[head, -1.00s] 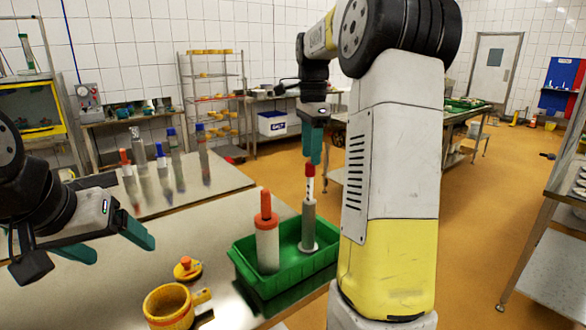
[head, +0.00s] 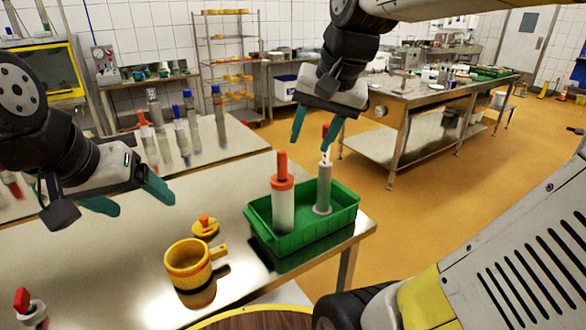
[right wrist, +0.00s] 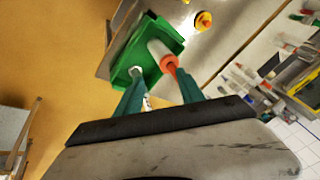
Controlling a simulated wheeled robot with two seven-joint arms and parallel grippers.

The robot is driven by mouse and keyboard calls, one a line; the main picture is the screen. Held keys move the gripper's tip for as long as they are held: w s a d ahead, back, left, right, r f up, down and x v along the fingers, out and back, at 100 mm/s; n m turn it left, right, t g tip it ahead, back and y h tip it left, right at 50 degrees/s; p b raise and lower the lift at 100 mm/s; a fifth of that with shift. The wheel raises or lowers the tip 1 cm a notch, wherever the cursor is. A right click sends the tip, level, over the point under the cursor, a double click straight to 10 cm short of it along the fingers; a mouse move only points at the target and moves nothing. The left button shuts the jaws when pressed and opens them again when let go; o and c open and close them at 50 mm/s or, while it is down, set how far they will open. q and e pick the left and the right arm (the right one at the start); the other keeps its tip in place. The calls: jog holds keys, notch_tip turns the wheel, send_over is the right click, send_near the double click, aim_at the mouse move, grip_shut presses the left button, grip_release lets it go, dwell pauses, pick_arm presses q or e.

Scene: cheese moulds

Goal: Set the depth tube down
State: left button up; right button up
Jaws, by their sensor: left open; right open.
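The green tray (head: 300,238) holds two upright tubes. One is a white tube with an orange-red collar and top (head: 283,208). The other is a slim grey tube with a white round foot (head: 323,190), white stem and red tip; I cannot tell for sure which is the depth tube. My right gripper (head: 314,140) is open at the top of the slim tube, whose red tip is partly hidden by a finger. The right wrist view shows its open fingers (right wrist: 158,82) with both tubes beyond. My left gripper (head: 144,206) is open and empty above the table, left of the tray.
A yellow mug (head: 190,265) and a small yellow lid with an orange knob (head: 205,226) stand left of the tray. Several capped tubes (head: 180,135) stand farther back. The tray sits near the table's right corner; another steel table (head: 430,110) stands beyond an open floor gap.

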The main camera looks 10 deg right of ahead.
jog(key=s+a+f+n+t, duration=0.1)
jog(key=s+a+f+n, duration=0.2)
jog(key=s+f+n, duration=0.1)
jog(key=shift+s+f+n+y, duration=0.35)
jog(key=shift+s+f, duration=0.25)
jog(key=shift+s, duration=0.5)
